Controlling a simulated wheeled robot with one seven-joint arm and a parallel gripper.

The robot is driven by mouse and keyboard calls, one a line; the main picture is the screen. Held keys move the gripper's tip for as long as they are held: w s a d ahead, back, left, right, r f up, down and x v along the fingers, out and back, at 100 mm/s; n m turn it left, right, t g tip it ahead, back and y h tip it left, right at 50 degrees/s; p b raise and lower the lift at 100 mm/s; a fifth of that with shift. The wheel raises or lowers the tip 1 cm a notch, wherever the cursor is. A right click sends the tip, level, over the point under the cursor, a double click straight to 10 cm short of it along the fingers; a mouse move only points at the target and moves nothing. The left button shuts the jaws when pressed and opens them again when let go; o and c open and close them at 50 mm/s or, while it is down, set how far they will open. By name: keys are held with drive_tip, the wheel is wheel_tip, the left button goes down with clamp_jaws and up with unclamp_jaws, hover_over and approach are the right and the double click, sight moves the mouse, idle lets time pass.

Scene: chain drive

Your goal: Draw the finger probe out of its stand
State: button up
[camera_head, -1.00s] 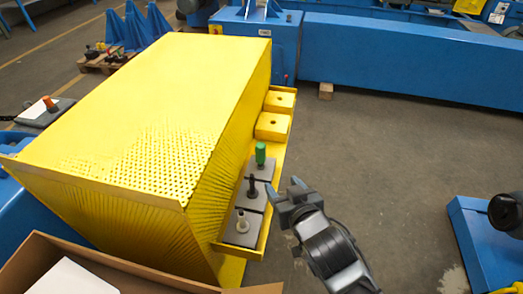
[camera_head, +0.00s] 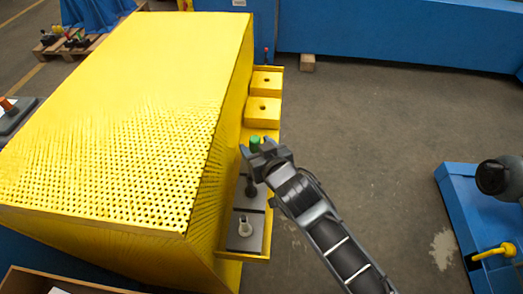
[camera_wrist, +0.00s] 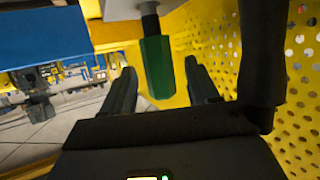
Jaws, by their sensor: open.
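The green-handled piece, which I take for the finger probe (camera_head: 255,139), stands upright on the yellow side shelf (camera_head: 266,251). In the wrist view its green handle (camera_wrist: 157,66) shows against a grey stand (camera_wrist: 122,8) at the top edge, joined by a short dark shaft. My gripper (camera_head: 256,149) is open at the handle. In the wrist view its two fingers (camera_wrist: 160,72) lie on either side of the green handle, with visible gaps. In the head view my gripper hides most of this stand.
A dark tool (camera_head: 250,187) and a pale cylinder (camera_head: 245,227) stand on grey blocks nearer on the shelf. Two yellow blocks (camera_head: 263,103) sit beyond. A perforated yellow cabinet (camera_head: 120,110) borders the shelf on the left. Open floor lies right.

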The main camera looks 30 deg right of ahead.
drive_tip(key=shift+x, duration=1.75)
drive_tip(key=shift+c, duration=0.2)
clamp_jaws()
